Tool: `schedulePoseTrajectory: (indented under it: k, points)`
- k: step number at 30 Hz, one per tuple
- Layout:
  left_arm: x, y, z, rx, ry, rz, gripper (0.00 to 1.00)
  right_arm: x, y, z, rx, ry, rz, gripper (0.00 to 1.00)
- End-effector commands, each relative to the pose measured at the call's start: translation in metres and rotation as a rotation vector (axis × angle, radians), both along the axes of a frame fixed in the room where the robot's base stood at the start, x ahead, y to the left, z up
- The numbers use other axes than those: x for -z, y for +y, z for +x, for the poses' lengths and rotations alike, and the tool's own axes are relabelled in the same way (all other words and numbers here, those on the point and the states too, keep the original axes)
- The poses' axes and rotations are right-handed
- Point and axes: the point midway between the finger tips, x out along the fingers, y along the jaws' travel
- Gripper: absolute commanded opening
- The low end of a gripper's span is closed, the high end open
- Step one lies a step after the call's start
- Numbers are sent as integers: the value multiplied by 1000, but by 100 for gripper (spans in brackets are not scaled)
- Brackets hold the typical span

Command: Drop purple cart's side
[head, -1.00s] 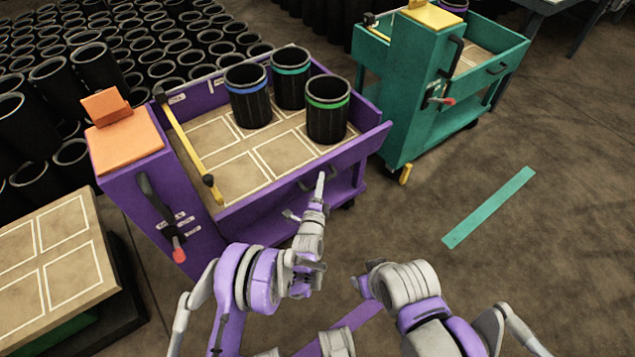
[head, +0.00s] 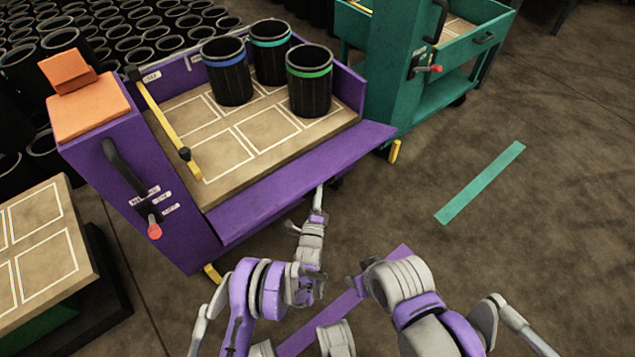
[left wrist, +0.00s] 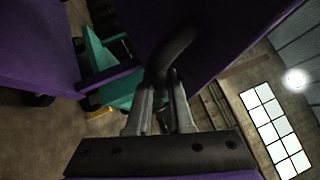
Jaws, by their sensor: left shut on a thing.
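The purple cart (head: 140,170) stands ahead of me at the left. Its near side panel (head: 290,185) is tilted down and outward, leaning away from the cart bed. My left gripper (head: 318,200) is at the panel's lower edge, mostly hidden by it in the head view. In the left wrist view, the left gripper (left wrist: 162,95) is shut on the panel's dark handle (left wrist: 178,48), with the purple panel (left wrist: 225,35) close above. My right arm is at the lower right of the head view. Its fingers cannot be made out.
Black sleeves with a blue band (head: 227,75), a teal band (head: 270,55) and a green band (head: 309,85) stand on the cart bed. A teal cart (head: 385,75) is behind at right. A low pallet (head: 45,245) is at left. Floor at right is clear.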

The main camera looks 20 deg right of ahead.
Motion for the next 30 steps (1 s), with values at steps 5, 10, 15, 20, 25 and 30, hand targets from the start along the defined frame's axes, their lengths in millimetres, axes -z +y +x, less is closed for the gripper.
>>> schedulePoseTrajectory:
  k: [5,10,15,20,25,30]
  points:
    - [19,-1,-1,0,0,-1,0,7,0,1,0,0,0,50]
    - [32,0,-1,-1,-52,18,0,10,0,2,0,0,0,50]
    - [37,0,-1,-1,-98,35,0,11,0,2,0,-1,0,50]
    - [39,-1,-1,0,-118,42,0,12,0,2,0,-1,0,50]
    - [39,-1,-1,0,-122,44,0,12,0,2,0,-1,0,50]
    - [39,-1,-1,0,-122,44,0,12,0,2,0,-1,0,50]
